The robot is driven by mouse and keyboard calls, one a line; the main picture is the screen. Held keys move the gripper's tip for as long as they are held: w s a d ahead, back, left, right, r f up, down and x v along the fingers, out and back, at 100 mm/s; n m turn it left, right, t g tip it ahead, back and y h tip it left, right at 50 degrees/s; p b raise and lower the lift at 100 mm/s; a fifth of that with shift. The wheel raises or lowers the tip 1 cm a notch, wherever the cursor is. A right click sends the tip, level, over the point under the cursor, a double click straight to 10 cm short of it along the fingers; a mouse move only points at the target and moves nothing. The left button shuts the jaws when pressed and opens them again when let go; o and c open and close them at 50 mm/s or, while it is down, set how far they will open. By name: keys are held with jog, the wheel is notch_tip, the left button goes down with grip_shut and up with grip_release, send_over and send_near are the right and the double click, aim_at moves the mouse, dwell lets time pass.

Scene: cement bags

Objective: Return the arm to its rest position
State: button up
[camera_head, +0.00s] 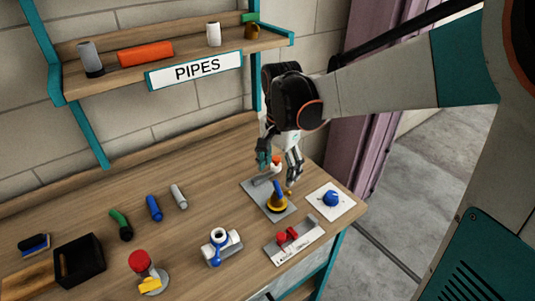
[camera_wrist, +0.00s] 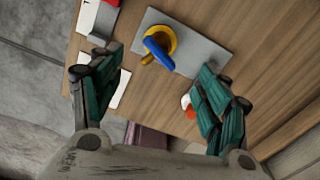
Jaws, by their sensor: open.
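My gripper (camera_head: 278,165) hangs from my arm over the right end of the wooden workbench (camera_head: 80,205). Its two fingers are spread apart with nothing between them; in the wrist view the gripper (camera_wrist: 160,100) is also open. Below it, a grey plate (camera_head: 253,190) carries a yellow ring-shaped part with a blue handle (camera_head: 277,190). In the wrist view the blue handle (camera_wrist: 158,52) lies beyond the fingertips. A small orange and white part (camera_head: 275,163) stands near the gripper, partly hidden by it.
A white plate with a blue knob (camera_head: 331,198) and a plate with red parts (camera_head: 290,238) sit nearby. A grey-blue pipe fitting (camera_head: 222,245), a red-topped valve (camera_head: 140,262) and a black box (camera_head: 80,260) stand on the bench. The PIPES shelf (camera_head: 120,43) hangs behind.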

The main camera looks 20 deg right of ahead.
jog(key=s+r+n+t, duration=0.2)
jog(key=s+n+t, duration=0.1)
jog(key=s+n, duration=0.2)
jog(key=s+r+n+t, duration=0.3)
jog(key=s+n, duration=0.3)
jog(key=s, duration=0.4)
jog(key=shift+r+n+t, duration=0.3)
jog(key=shift+t, duration=0.3)
dwell(1.0)
